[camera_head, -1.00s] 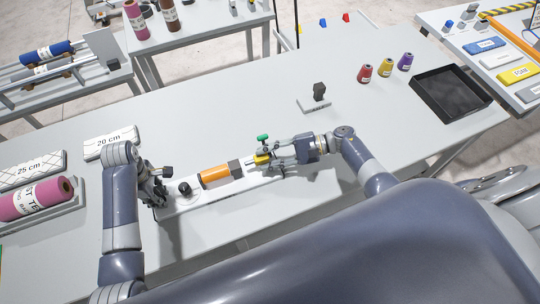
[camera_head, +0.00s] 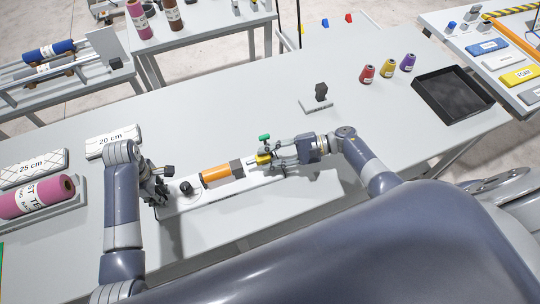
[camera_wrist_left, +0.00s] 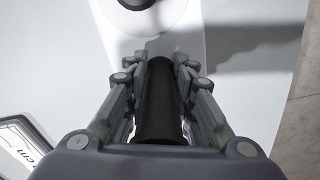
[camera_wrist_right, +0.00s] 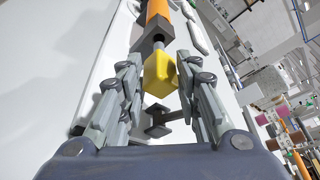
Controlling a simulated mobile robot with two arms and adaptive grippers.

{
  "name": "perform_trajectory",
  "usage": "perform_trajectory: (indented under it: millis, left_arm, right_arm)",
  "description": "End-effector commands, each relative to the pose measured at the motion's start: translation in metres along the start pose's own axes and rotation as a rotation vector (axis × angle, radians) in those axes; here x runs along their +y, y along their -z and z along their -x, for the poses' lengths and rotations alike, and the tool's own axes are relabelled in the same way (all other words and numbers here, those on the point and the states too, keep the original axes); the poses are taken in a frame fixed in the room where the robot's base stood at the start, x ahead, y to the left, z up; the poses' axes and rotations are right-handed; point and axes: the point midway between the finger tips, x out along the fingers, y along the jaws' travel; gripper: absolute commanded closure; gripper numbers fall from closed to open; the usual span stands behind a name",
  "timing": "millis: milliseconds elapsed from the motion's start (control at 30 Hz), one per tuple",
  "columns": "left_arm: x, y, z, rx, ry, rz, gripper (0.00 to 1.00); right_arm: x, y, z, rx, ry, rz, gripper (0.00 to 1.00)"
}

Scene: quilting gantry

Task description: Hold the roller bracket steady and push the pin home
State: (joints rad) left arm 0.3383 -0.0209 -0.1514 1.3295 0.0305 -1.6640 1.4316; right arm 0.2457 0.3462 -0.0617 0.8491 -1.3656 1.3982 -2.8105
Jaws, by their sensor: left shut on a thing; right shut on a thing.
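A white base plate (camera_head: 218,198) on the table carries an orange roller (camera_head: 214,173) with a dark grey block (camera_head: 236,168) at its right end. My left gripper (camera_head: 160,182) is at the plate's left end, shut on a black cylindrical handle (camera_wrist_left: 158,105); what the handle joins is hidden. My right gripper (camera_head: 272,158) is shut on a yellow pin head (camera_wrist_right: 160,74). The pin's grey shaft (camera_wrist_right: 160,48) runs from the yellow head to the dark block, and a short length shows between them. How deep its tip sits is hidden.
A green-topped clamp (camera_head: 265,138) stands just behind my right gripper. A black post on a grey base (camera_head: 318,105), several thread cones (camera_head: 387,68) and a black tray (camera_head: 453,93) are farther right. Labelled white boxes (camera_head: 112,140) and a pink roll (camera_head: 38,193) are left.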

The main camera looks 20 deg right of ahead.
Motion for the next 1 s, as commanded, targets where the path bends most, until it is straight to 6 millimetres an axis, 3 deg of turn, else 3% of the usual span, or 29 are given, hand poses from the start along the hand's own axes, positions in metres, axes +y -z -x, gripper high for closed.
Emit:
perform_trajectory:
  millis: [33,1000]
  left_arm:
    - [-0.0064,-0.0006,-0.0067,-0.002,0.018,0.001,1.0]
    - [-0.0064,-0.0007,-0.0067,-0.002,0.018,0.001,1.0]
  right_arm:
    - [0.0002,0.0005,-0.0003,0.0,0.001,0.001,0.98]
    - [0.0,-0.0013,-0.0064,0.0,0.001,0.001,0.98]
